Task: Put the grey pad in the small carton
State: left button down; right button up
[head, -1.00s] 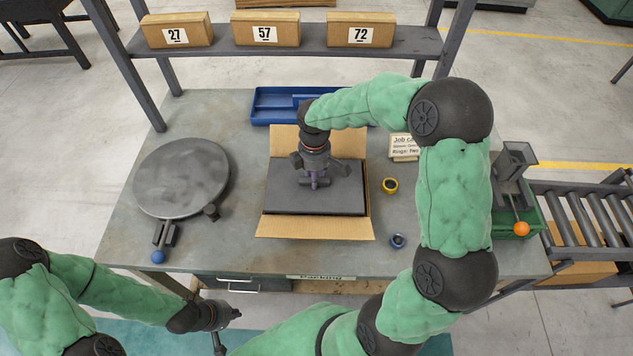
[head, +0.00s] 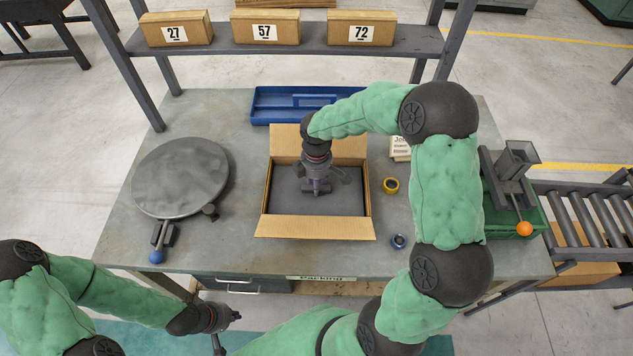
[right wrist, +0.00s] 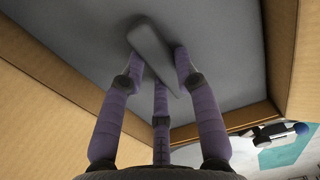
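The grey pad (head: 340,199) lies flat within the walls of the small carton (head: 315,227), whose flaps are folded outward. The pad's raised grip ridge shows in the right wrist view (right wrist: 150,46). My right gripper (head: 318,190) points down over the middle of the pad, its purple fingers (right wrist: 159,66) on either side of the ridge and seemingly shut on it. It hides part of the pad in the head view. My left gripper (head: 230,330) is at the table's front edge, empty, its fingers spread apart.
A round grey plate (head: 181,176) with a blue-knobbed lever stands left. A blue tray (head: 280,106) lies behind the carton. A press with an orange knob (head: 523,229) stands far right.

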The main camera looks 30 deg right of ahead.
jog(key=o, duration=0.4)
jog(key=shift+r, duration=0.25)
notch_tip(320, 180, up, 12)
jog(key=p, duration=0.2)
jog(key=shift+r+p, duration=0.25)
jog(key=shift+p, duration=0.05)
